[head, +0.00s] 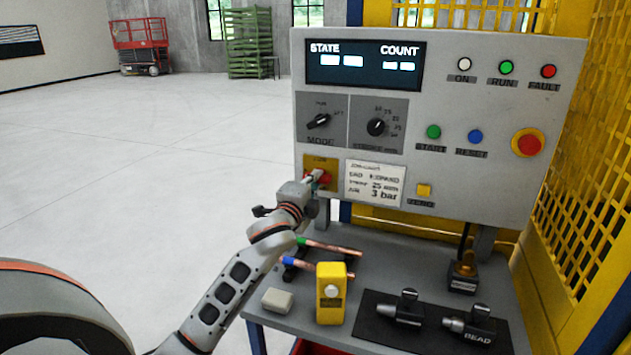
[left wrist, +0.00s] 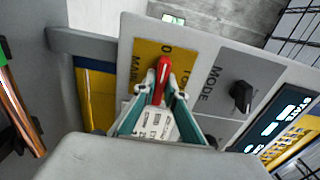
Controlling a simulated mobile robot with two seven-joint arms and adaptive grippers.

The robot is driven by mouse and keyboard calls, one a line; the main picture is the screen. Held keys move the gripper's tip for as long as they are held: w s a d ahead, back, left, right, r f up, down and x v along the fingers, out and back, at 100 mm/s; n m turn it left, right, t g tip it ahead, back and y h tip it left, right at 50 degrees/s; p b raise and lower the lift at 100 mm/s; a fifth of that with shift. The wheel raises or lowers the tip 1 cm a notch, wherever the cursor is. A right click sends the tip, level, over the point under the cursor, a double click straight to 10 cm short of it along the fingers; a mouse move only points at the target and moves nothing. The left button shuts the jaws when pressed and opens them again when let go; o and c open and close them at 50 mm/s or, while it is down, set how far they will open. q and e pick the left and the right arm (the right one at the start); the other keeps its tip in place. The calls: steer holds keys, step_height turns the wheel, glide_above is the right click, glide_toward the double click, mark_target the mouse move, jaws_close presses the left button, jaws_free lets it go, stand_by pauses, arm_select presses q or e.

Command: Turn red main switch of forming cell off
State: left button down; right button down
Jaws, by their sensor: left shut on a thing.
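The red main switch handle (left wrist: 162,75) sits on a yellow plate (left wrist: 146,50) marked MAIN. In the left wrist view its far end points toward a 0 mark. My left gripper (left wrist: 160,94) is shut on the handle, with one finger on each side. In the head view the gripper (head: 314,181) is at the yellow plate (head: 313,162), low on the left of the grey panel (head: 450,185), and partly hides the red handle (head: 325,178). My right gripper is not in view.
The mode knob (head: 319,121) is just above the switch, a note card (head: 375,183) to its right. A red emergency button (head: 528,143) is at the panel's right. Below, a grey table (head: 385,270) holds copper tubes (head: 333,248), a yellow box (head: 331,305) and black tools (head: 408,308).

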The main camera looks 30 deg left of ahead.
arm_select(q)
steer(key=c, duration=2.1)
jaws_free()
steer(key=v, duration=1.2)
steer(key=shift+f, duration=0.1)
